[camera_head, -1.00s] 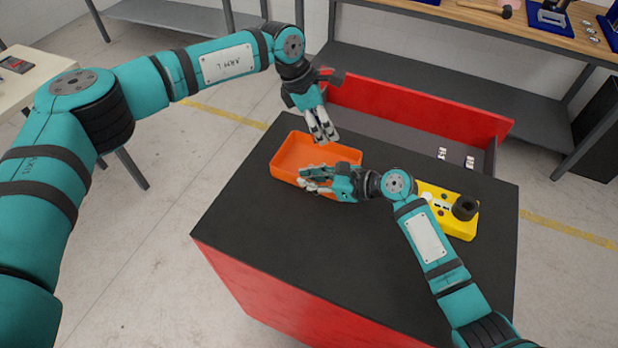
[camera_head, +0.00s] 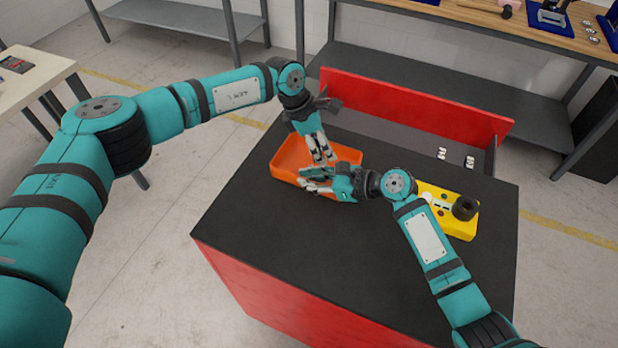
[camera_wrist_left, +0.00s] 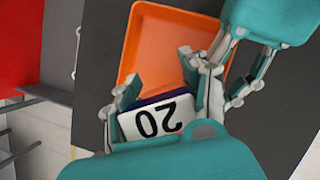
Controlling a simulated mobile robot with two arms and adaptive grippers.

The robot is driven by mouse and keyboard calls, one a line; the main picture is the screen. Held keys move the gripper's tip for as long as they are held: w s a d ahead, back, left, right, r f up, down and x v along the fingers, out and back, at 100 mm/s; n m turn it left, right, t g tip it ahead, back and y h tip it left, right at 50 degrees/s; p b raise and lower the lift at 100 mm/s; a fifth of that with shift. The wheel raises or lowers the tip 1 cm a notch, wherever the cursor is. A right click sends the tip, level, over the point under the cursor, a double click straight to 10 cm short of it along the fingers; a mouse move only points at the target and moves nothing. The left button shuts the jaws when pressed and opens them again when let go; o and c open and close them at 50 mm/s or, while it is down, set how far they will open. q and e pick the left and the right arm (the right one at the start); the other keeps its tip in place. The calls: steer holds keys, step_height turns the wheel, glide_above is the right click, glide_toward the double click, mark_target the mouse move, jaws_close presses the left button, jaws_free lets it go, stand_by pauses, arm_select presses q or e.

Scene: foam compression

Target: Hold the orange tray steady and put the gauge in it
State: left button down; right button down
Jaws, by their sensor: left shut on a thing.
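The orange tray (camera_head: 288,155) lies on the black top of the red cabinet; it also fills the upper middle of the left wrist view (camera_wrist_left: 165,40). My left gripper (camera_head: 323,156) is shut on the gauge (camera_wrist_left: 158,119), a block with a white face marked 20 and a dark blue side. In the left wrist view the gauge overlaps the tray; its height above it is unclear. In the head view the gauge is hidden by the fingers. My right gripper (camera_head: 313,180) is at the tray's near right wall, with fingers on either side; whether they press it is unclear.
A yellow block with a black round part (camera_head: 455,210) stands on the cabinet to the right, beside my right arm. A red-fronted drawer (camera_head: 415,105) is open behind the cabinet, with small white items inside. The front of the black top (camera_head: 300,240) is clear.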

arm_select(q)
steer(key=shift+f, duration=0.55)
steer(key=c, duration=0.7)
jaws_free()
steer(key=shift+o, duration=0.8)
steer(key=shift+s, duration=0.1)
steer(key=shift+f, duration=0.1)
steer(key=v, duration=0.8)
